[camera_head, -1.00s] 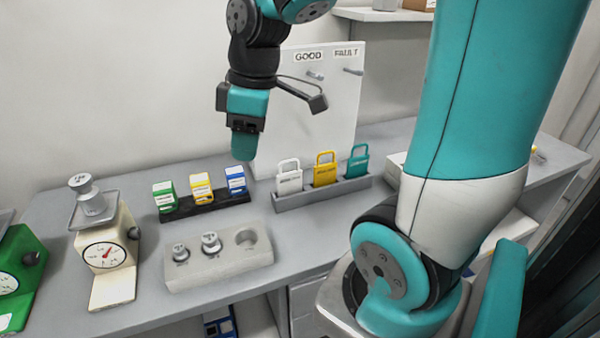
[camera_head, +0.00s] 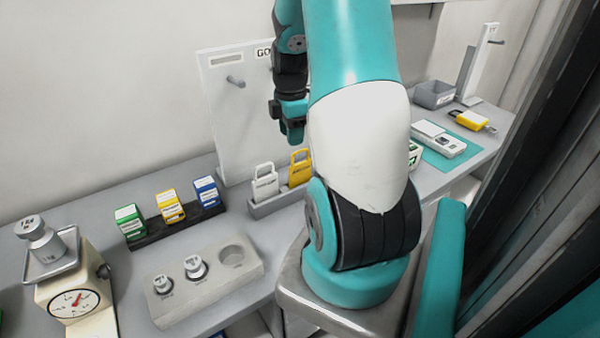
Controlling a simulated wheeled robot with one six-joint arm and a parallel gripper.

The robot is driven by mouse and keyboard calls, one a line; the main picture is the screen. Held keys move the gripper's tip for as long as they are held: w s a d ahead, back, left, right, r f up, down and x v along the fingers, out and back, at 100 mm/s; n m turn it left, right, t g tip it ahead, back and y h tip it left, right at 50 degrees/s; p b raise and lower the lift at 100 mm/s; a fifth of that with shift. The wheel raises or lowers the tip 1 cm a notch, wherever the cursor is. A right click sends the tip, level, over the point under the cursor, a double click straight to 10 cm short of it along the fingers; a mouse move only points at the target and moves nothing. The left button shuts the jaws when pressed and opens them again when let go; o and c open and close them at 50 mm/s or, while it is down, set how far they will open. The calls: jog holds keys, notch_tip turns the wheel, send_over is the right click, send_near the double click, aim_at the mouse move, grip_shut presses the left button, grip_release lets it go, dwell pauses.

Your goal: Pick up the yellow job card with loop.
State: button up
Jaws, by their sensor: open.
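The yellow job card with loop (camera_head: 300,170) stands upright in a grey rack (camera_head: 268,205) on the table, right of a white card with loop (camera_head: 265,182). My arm covers the right part of the rack, so the teal card is hidden. My gripper (camera_head: 293,138) points down, open and empty. In the picture it is just above the yellow card's loop; the gap in depth is hard to judge.
Behind the rack stands a white board (camera_head: 232,110) with pegs. Left are a row of small boxes (camera_head: 169,206), a weight block (camera_head: 205,284) and a dial scale (camera_head: 75,300). At far right are a flat scale (camera_head: 438,138), a grey bin (camera_head: 434,95) and another yellow item (camera_head: 470,120).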

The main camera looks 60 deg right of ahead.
aim_at(292, 155)
jog(key=shift+a+f+p, duration=0.1)
jog(key=shift+f+p, duration=0.95)
jog(key=shift+f, duration=2.55)
jog(key=shift+c, duration=0.5)
grip_shut()
